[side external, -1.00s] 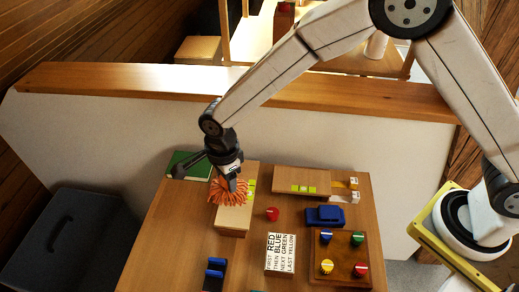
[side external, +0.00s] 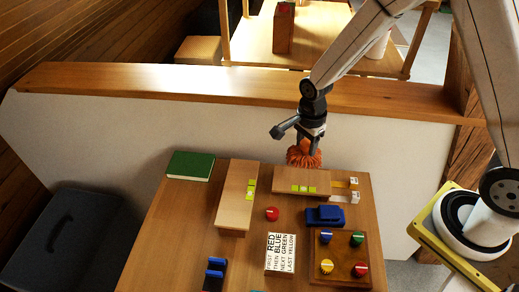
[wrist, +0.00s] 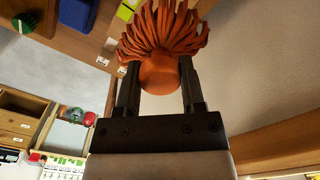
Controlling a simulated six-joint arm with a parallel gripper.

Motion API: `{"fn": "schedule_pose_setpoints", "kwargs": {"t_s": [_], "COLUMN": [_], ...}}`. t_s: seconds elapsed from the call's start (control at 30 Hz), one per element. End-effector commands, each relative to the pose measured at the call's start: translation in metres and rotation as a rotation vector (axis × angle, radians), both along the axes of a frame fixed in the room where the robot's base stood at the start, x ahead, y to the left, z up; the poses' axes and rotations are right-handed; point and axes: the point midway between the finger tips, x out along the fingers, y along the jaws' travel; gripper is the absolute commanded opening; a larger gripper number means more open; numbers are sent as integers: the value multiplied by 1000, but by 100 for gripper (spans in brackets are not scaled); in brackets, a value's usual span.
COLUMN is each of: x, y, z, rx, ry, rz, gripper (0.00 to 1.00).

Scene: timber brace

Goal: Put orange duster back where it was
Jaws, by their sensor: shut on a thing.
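The orange duster (side external: 303,155) has a shaggy head and hangs below my gripper (side external: 313,138) in the side view. It is over the back edge of the table, behind the right-hand wooden block with green squares (side external: 290,181). In the wrist view the duster (wrist: 160,72) sits between the two dark fingers of my gripper (wrist: 158,90), which is shut on its rounded orange base. Its strands fan out away from the gripper. I cannot tell how high it is above the table.
A second wooden block (side external: 235,205) with green squares stands to the left. A green book (side external: 190,166), red knob (side external: 272,214), printed card (side external: 281,254), blue object (side external: 325,215) and button board (side external: 322,281) lie on the table. A white partition (side external: 130,135) with a wooden top rises behind.

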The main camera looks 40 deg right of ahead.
Motion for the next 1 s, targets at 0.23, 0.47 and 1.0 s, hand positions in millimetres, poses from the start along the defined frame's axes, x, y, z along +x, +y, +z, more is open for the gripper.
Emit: {"fn": "schedule_pose_setpoints", "kwargs": {"t_s": [0.23, 0.47, 1.0], "x": [-4, -4, -4], "y": [-9, -9, -8], "z": [0, -9, -45], "rx": [0, 0, 0], "ry": [0, 1, -1], "rz": [1, 0, 0], "gripper": [0, 0, 0]}}
